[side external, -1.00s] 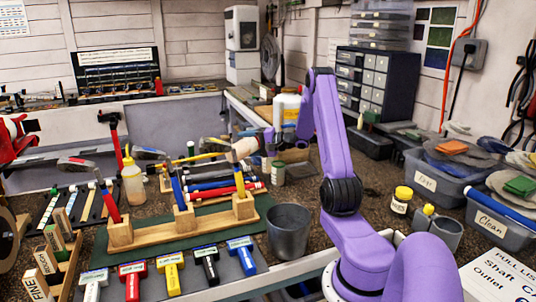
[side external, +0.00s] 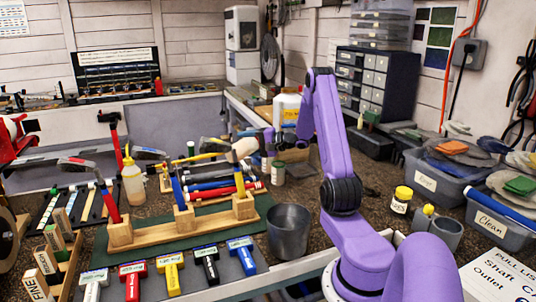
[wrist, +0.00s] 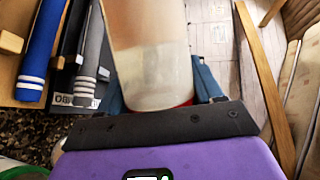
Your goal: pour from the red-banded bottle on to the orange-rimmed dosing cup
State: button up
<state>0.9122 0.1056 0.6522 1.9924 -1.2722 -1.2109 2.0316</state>
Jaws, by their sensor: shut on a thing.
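My gripper (wrist: 162,90) is shut on a large translucent bottle (wrist: 152,62) in the wrist view. A bit of red band shows at the bottle's lower edge, beside the jaws, and its upper part runs out of the picture. The pale contents look cloudy. In the side view my gripper (side external: 264,141) is small and high over the back of the bench, with a pale, tilted shape at its left that looks like the bottle (side external: 242,150). I cannot make out the orange-rimmed dosing cup in either view.
A squeeze bottle (side external: 132,185) is at left. Tubs (side external: 436,180) fill the right.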

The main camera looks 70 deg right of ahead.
jog(key=shift+r+n+g+h, duration=0.15)
jog(key=shift+n+g+h, duration=0.3)
jog(key=shift+n, duration=0.55)
jog(key=shift+n+g+h, duration=0.25)
jog(key=shift+n, duration=0.45)
jog(key=shift+s+d+r+n+g+h, duration=0.15)
jog(key=shift+r+n+h, duration=0.3)
jog(key=shift+r, duration=0.6)
jog(key=shift+w+d+r+n+g+h, duration=0.15)
jog(key=shift+r+n, duration=0.4)
jog(key=shift+r, duration=0.55)
jog(key=shift+s+d+r+n+g+h, duration=0.2)
jog(key=shift+r+n+h, duration=0.25)
jog(key=shift+r, duration=0.6)
jog(key=shift+d, duration=0.1)
jog(key=n, duration=0.1)
jog(key=d+h, duration=0.1)
jog(key=d+n+h, duration=0.1)
jog(key=shift+s+d+r+n+g, duration=0.1)
jog(key=shift+s+r+n+g, duration=0.2)
jog(key=shift+r+n, duration=0.1)
